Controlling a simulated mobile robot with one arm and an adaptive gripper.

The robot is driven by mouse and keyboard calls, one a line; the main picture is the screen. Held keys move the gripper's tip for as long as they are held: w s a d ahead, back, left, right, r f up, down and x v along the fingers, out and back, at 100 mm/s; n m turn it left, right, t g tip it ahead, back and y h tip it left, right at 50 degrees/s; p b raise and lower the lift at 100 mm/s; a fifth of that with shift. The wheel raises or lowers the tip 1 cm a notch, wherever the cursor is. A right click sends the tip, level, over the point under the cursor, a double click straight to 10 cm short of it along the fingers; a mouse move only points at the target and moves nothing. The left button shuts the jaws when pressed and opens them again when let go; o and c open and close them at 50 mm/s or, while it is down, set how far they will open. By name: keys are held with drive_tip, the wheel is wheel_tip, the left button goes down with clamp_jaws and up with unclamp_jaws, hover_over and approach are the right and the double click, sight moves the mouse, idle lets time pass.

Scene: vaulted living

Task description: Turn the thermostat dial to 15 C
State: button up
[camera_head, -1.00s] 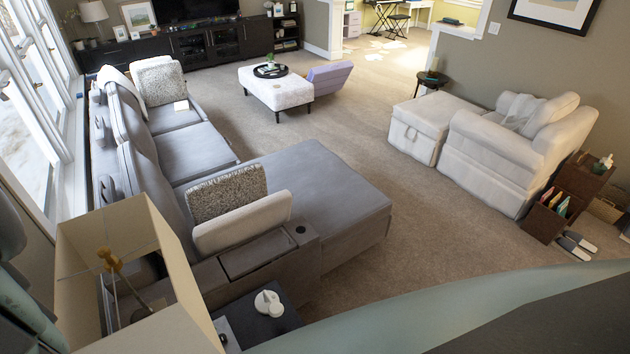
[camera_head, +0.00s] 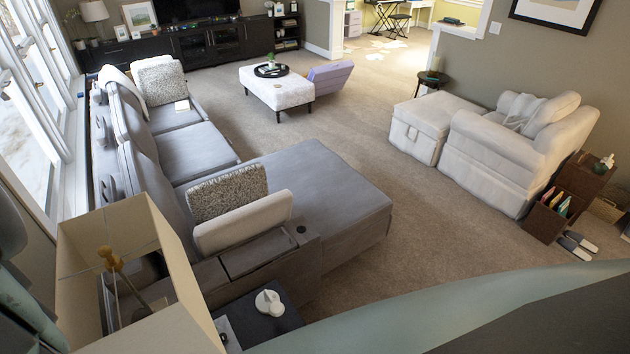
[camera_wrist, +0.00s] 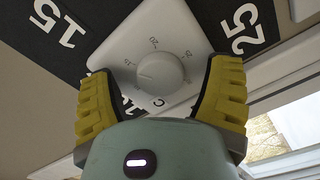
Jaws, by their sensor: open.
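The thermostat is a white plate (camera_wrist: 122,50) with a round white dial (camera_wrist: 163,74) in its middle, seen in the wrist view. Small numbers ring the dial, and a C is printed near its lower edge. A faint mark shows on the dial's left side, but I cannot surely read which number it points to. My gripper (camera_wrist: 164,70) is open, with one yellow finger left of the dial and one right of it. I see a gap between each finger and the dial. The fingers hide parts of the plate's edges. I cannot make out the thermostat or gripper in the head view.
A black panel with a white 15 (camera_wrist: 72,30) and another with 25 (camera_wrist: 240,28) flank the plate. A window (camera_wrist: 285,125) is at lower right. In the head view, a lamp shade (camera_head: 105,235), grey sofa (camera_head: 310,195) and dark side table (camera_head: 270,325) are near.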

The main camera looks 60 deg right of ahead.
drive_tip(key=v, duration=1.2)
idle(0.5)
idle(0.3)
